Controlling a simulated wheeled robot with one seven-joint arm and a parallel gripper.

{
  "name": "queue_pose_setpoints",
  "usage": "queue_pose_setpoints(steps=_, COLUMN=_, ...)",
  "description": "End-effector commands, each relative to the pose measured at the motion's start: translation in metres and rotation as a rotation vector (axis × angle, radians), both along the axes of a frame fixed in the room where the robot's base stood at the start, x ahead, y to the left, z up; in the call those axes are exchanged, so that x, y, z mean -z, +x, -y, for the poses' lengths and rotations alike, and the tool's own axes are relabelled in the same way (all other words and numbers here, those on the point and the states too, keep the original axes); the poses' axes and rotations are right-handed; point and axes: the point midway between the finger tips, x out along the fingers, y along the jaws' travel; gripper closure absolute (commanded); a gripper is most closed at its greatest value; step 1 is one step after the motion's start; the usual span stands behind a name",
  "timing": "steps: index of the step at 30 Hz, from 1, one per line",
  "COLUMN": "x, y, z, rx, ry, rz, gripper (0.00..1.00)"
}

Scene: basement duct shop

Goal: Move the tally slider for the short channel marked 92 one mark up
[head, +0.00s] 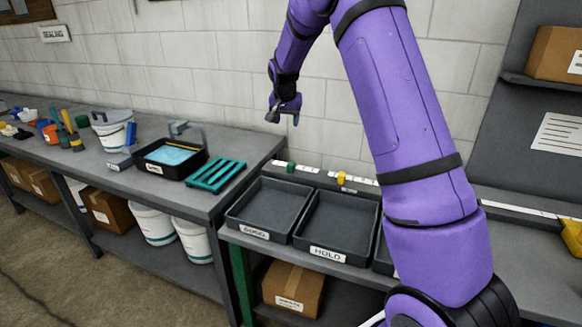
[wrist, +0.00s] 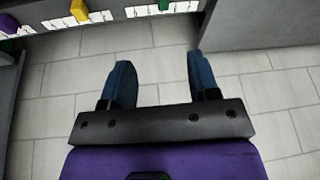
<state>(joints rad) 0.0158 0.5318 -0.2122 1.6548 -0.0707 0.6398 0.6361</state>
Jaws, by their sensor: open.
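A pale marked rail (head: 315,174) runs along the back of the tray bench, with a green slider (head: 291,168) and a yellow slider (head: 341,179) on it. In the wrist view the marked rail (wrist: 118,15) crosses the top edge, with the green slider (wrist: 8,24), the yellow slider (wrist: 79,10) and a purple slider (wrist: 163,4), partly cut off. The rail's markings are too small to read, and I cannot tell which slider is for 92. My gripper (head: 283,112) is open and empty, above and apart from the rail; its two fingers (wrist: 161,66) show in the wrist view.
Black trays marked GOOD (head: 253,233) and HOLD (head: 327,252) stand in front of the rail. My arm hides part of the bench and rail. A green rack (head: 216,174) and a black basin (head: 170,158) stand on the left bench. A block wall rises behind.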

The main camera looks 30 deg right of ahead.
Motion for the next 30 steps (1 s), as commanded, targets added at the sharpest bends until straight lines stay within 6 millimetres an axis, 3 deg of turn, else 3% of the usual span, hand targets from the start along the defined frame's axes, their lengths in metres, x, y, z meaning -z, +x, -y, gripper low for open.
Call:
queue_pose_setpoints(steps=1, x=0.023, y=0.014, z=0.007, rx=0.02, ry=-0.008, rz=-0.009, gripper=0.45)
queue_pose_setpoints(steps=6, x=0.085, y=0.05, z=0.026, rx=0.087, ry=-0.033, rz=-0.014, gripper=0.45)
queue_pose_setpoints(steps=12, x=0.138, y=0.074, z=0.041, rx=0.133, ry=-0.055, rz=-0.015, gripper=0.45)
queue_pose_setpoints(steps=23, x=0.174, y=0.086, z=0.052, rx=0.153, ry=-0.064, rz=-0.014, gripper=0.45)
queue_pose_setpoints(steps=30, x=0.214, y=0.095, z=0.064, rx=0.151, ry=-0.062, rz=-0.015, gripper=0.45)
